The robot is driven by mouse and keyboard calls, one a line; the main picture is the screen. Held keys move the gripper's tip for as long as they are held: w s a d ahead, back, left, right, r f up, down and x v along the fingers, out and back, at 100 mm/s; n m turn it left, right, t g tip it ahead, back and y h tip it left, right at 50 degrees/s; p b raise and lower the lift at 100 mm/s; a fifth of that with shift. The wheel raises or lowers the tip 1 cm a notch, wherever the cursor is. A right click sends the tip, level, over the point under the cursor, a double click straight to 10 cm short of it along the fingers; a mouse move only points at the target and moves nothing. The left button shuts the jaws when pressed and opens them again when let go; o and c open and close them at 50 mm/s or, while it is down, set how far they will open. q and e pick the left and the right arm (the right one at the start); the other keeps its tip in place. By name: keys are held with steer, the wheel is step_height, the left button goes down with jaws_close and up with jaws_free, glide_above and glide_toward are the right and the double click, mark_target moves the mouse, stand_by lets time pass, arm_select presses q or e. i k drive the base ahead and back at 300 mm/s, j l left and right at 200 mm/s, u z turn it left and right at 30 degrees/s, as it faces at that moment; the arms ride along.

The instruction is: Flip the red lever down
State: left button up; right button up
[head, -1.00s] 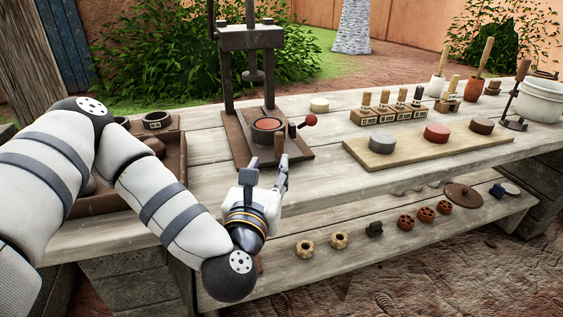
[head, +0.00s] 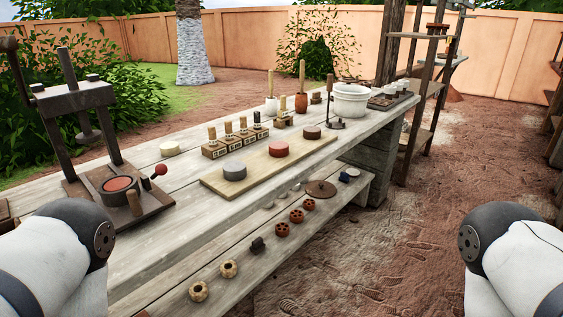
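The red lever is a short dark arm with a red ball knob (head: 160,169). It sits at the right side of the press (head: 90,120) on the left of the table, and its knob points up and to the right. A round mould with a red-brown fill (head: 118,184) is on the press base, with a wooden handle (head: 134,203) in front of it. My two arms show only at the lower left and lower right edges. Neither gripper is in the frame.
The wooden table (head: 190,185) runs to the back right. A board (head: 262,165) with round discs, stamps in holders (head: 229,140) and a white pot (head: 351,100) stand on it. A lower shelf (head: 240,255) holds small clay parts. Open ground lies to the right.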

mark_target(161, 169)
steer(key=u, duration=1)
